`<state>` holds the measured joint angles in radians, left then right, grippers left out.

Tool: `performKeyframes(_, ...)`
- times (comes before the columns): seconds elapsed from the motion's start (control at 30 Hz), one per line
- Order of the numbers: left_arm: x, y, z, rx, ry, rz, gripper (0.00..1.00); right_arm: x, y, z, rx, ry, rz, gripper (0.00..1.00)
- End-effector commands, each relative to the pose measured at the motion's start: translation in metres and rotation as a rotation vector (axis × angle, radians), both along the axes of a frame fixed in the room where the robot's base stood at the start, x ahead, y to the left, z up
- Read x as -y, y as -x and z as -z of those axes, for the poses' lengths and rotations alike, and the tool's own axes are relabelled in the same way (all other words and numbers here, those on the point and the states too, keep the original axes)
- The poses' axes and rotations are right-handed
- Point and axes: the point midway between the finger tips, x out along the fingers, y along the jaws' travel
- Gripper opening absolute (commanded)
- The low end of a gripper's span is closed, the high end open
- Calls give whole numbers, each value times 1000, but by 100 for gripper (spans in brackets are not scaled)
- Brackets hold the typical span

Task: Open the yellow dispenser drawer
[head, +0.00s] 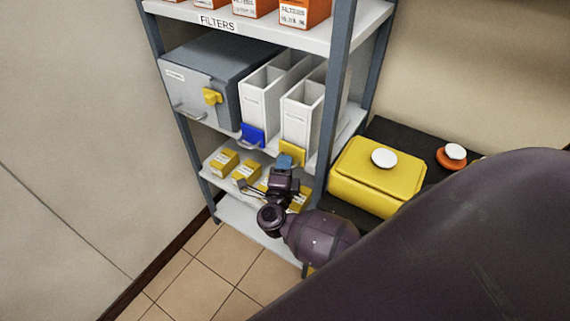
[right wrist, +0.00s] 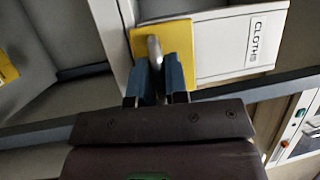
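The yellow dispenser drawer front (head: 293,153) is at the bottom of the right white dispenser (head: 298,115) on the middle shelf. In the right wrist view, the yellow front (right wrist: 176,33) carries a metal handle (right wrist: 154,47), and the white wall beside it reads "CLOTHS". The drawer looks closed. My right gripper (head: 285,161) is at this front, coming from below. In the wrist view its blue fingers (right wrist: 159,78) stand close on both sides of the handle, with no clear gap, and appear shut on it. The handle's lower part is hidden between the fingers. My left gripper is out of view.
A second white dispenser with a blue front (head: 252,133) stands just left, beside a grey cabinet with a yellow latch (head: 212,96). Small yellow boxes (head: 224,162) lie on the shelf below. A yellow case (head: 376,178) sits on a dark surface to the right. A grey shelf post (head: 336,95) stands close by.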

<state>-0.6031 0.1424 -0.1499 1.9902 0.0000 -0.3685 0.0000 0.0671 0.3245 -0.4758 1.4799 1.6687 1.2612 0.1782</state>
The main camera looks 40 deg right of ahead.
Motion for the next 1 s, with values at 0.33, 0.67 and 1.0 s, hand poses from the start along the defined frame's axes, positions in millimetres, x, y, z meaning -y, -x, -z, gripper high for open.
performKeyframes(0.33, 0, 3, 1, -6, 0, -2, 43, -2, 1, -1, 3, -1, -1, 0)
performKeyframes(0.67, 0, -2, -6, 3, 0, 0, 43, -49, 20, 0, 2, -7, 0, 0)
performKeyframes(1.0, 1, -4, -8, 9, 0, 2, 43, -97, 40, 0, 2, -3, -2, 0)
